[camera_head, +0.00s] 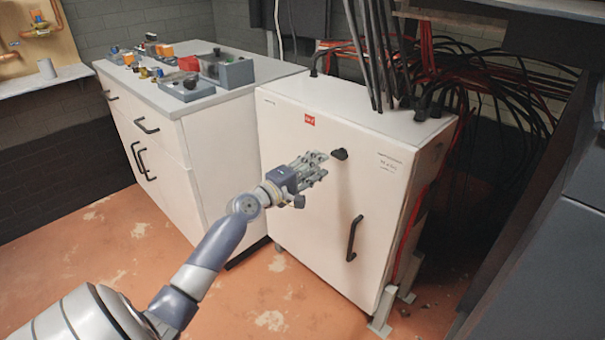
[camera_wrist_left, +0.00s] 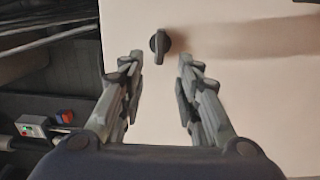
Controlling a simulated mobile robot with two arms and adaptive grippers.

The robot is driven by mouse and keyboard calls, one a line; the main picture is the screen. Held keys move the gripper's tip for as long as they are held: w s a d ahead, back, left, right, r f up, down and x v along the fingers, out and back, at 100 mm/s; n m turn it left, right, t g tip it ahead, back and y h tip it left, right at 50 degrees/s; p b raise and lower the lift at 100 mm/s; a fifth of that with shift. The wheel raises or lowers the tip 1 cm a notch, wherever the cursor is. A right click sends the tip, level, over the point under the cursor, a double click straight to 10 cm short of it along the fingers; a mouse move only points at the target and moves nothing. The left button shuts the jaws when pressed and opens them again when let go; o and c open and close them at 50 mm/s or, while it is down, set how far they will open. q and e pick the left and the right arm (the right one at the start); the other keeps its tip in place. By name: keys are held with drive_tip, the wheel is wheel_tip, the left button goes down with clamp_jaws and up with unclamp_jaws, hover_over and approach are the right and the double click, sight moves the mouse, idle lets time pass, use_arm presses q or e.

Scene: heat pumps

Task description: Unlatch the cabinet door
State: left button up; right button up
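The white cabinet door (camera_head: 285,205) faces me and looks closed. A small black latch knob (camera_head: 339,154) sits near the top of the door, and a black vertical bar handle (camera_head: 354,238) is lower and to the right. My left gripper (camera_head: 322,165) is in front of the door, just left of the latch knob. In the left wrist view the left gripper (camera_wrist_left: 159,70) is open and empty. The latch knob (camera_wrist_left: 159,45) shows just beyond and between its fingertips, apart from both fingers. My right gripper is not in view.
A white drawer cabinet (camera_head: 150,150) stands at the left with several small parts on top, including a grey box (camera_head: 235,71). Black and red cables (camera_head: 480,75) rise behind the door cabinet. A dark grey unit (camera_head: 540,270) bounds the right side. The floor in front (camera_head: 270,290) is clear.

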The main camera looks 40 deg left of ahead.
use_arm(q)
drive_tip(key=shift+s+a, duration=0.2)
drive_tip(key=shift+s, duration=2.55)
